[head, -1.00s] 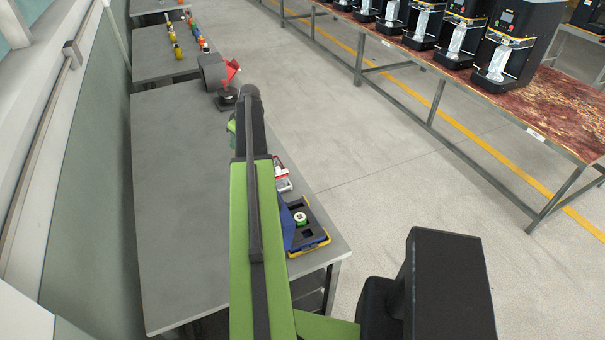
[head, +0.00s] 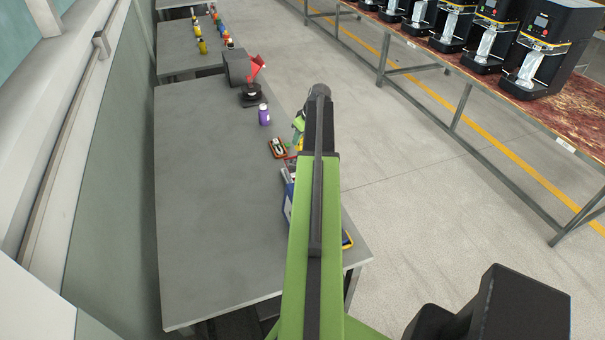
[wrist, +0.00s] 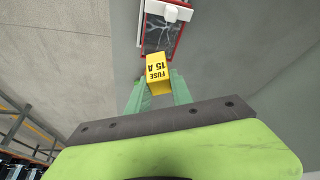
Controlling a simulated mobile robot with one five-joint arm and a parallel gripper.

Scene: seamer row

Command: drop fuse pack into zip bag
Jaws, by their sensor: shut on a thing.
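The fuse pack (wrist: 158,72) is a yellow block with dark lettering reading FUSE 15 A, upside down in the wrist view. My gripper (wrist: 157,84) is shut on it with two green fingers. Just beyond it in the wrist view is a flat, red-edged item (wrist: 164,38) with a dark, white-streaked face and a white piece at its top; it may be the zip bag, but I cannot be sure. The pack overlaps its lower edge in the picture; the height between them is unclear. In the head view my gripper (head: 299,134) is partly hidden by my arm, over the table's right side.
On the grey table (head: 205,200) stand a purple bottle (head: 264,115), a small red-rimmed item (head: 278,148) and a red-topped device (head: 254,76). A yellow-edged case (head: 347,240) is mostly behind my arm. The table's left side is clear.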

